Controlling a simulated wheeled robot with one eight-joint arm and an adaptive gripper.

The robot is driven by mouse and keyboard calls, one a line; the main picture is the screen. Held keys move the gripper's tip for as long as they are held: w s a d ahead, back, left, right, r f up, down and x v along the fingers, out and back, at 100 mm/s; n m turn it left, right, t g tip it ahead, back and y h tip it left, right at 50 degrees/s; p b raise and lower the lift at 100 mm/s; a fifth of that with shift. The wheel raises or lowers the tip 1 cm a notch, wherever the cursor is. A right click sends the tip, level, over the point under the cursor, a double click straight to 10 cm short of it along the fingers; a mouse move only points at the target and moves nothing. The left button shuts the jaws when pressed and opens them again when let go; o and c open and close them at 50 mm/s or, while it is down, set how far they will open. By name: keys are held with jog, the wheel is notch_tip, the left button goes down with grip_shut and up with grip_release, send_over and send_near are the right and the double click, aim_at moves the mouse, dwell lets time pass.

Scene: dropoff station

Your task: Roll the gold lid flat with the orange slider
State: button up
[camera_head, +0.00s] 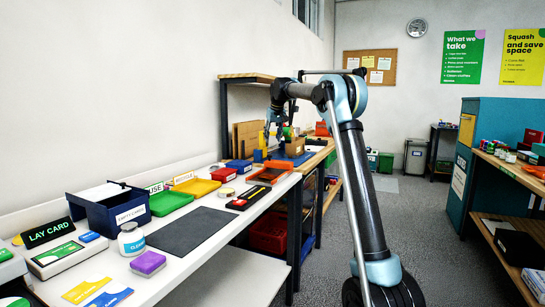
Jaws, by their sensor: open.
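My gripper (275,132) hangs at the far end of my raised arm, above the back work surface. It is small in view and appears open and empty. I cannot clearly make out the gold lid. An orange open-topped frame or tray (259,180) rests near the right edge of the white table, well in front of and below my gripper. In front of it lies a flat black holder (240,203) with red and yellow parts. I cannot tell whether either carries the orange slider.
The white table holds a grey mat (180,239), a navy box (96,214), green (161,206) and yellow (190,191) trays, a white jar (131,239) and a purple sponge-like block (148,263). A brown box (295,147) stands at the back. Floor space is clear right of my arm.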

jog(key=x, duration=1)
jog(key=shift+a+f, duration=0.25)
jog(key=shift+f, duration=0.05)
jog(key=shift+c, duration=0.5)
